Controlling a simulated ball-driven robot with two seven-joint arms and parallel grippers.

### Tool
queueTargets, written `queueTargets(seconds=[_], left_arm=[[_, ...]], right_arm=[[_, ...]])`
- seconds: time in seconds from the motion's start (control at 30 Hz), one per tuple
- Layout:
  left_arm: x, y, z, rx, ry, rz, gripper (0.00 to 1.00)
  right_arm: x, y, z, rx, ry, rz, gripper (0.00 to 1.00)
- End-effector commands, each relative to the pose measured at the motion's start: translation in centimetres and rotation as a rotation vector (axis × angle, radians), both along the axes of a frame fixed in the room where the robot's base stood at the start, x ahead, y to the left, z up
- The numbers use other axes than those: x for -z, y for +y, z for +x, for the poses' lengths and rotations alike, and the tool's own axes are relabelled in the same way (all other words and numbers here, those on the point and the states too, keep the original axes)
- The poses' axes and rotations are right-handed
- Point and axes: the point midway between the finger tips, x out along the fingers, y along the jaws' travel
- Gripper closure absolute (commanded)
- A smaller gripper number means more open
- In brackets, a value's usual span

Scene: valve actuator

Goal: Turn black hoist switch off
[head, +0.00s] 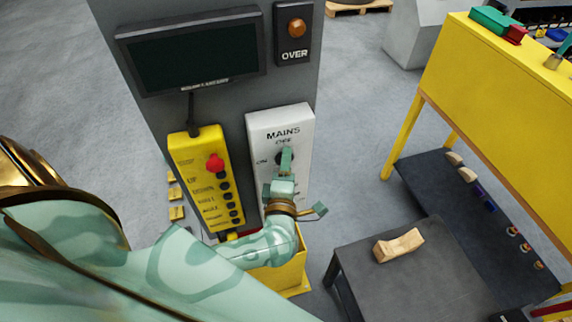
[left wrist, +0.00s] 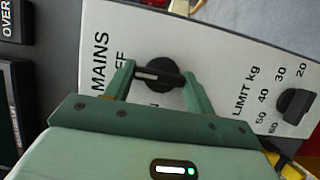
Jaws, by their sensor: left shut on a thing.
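The black rotary switch (head: 279,159) sits on the white MAINS panel (head: 266,121), mostly hidden by my left gripper (head: 287,158) in the head view. In the left wrist view, the black switch (left wrist: 165,88) lies between the two green fingers of my left gripper (left wrist: 158,74), which is shut on its bar. The bar's light mark faces the MAINS lettering and the partly hidden OFF label. The ON label shows left of the switch in the head view. My right gripper is not in view.
A second black knob (left wrist: 295,105), marked LIMIT kg, sits lower on the panel. A yellow control box (head: 204,180) with a red button hangs to the left. A dark screen (head: 190,50) and OVER lamp (head: 296,28) are above. A dark table (head: 405,280) stands at right.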

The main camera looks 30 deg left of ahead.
Motion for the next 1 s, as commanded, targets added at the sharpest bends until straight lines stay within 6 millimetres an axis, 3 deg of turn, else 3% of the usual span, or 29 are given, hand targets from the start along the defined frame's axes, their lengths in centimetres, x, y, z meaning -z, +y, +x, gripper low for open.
queueTargets(seconds=[0.13,0.17,0.2,0.23,0.5,0.63,0.77,1.0], left_arm=[[0.2,0.0,-0.1,0.001,0.004,0.001,0.68],[0.2,0.0,-0.1,0.001,0.004,0.001,0.37],[0.2,0.0,-0.1,0.001,0.004,0.0,0.26],[0.1,0.0,-0.1,0.001,0.004,0.0,0.24],[0.1,-0.1,-0.1,0.0,0.002,0.0,0.24],[0.0,-0.6,-1.1,0.001,0.005,-0.001,0.24],[-0.1,-1.8,-3.5,0.001,0.006,-0.003,0.24],[0.2,-4.8,-9.4,0.0,0.006,-0.003,0.24]], right_arm=[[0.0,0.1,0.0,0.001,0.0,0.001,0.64],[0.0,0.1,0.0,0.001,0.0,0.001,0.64],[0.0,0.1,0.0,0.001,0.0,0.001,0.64],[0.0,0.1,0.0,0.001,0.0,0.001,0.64],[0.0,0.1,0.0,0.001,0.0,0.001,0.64],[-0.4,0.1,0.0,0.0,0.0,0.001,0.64],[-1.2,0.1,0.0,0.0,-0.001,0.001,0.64],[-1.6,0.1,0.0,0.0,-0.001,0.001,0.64]])
